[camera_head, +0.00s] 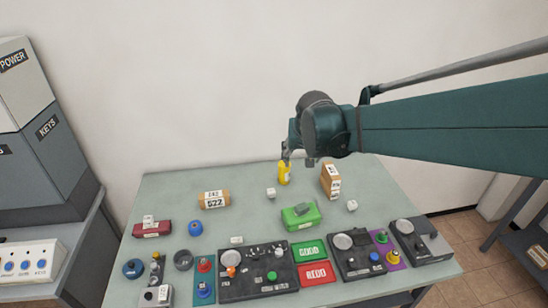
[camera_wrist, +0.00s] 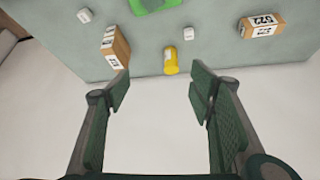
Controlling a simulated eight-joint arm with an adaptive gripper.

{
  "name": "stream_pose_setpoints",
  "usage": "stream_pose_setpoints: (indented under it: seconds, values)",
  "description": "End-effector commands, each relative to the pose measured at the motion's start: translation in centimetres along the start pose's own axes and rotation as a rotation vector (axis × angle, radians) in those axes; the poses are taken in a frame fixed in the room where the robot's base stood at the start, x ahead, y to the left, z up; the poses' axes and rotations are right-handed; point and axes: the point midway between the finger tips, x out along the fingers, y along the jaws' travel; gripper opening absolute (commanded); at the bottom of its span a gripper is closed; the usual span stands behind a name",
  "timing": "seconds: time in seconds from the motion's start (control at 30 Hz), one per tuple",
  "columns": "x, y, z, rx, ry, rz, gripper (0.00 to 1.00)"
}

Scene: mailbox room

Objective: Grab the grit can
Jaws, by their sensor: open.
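A small yellow can (camera_head: 284,173) stands near the back edge of the table; I take it as the grit can, though no label on it is readable. In the wrist view the yellow can (camera_wrist: 170,62) appears beyond the fingertips, roughly between them. My gripper (camera_head: 299,160) is above the table's back edge, close to the can, and partly covers its top right in the head view. In the wrist view my gripper (camera_wrist: 160,83) has its two green fingers spread wide with nothing between them.
A brown box (camera_head: 330,182) stands right of the can, and small white cubes (camera_head: 271,193) (camera_head: 352,205) lie nearby. A green box (camera_head: 301,215) and several control panels (camera_head: 258,283) fill the table's front. A wall is behind.

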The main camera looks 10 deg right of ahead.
Motion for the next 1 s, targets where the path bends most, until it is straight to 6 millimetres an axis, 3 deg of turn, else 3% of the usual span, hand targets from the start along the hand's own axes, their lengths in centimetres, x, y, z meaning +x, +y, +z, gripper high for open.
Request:
stream_pose_setpoints:
  seconds: [0.5, 1.0]
  values:
    - [9.9, -2.0, -4.8, 0.055, -0.014, 0.035, 0.54]
    - [20.7, -3.9, -7.7, 0.109, -0.024, 0.072, 0.54]
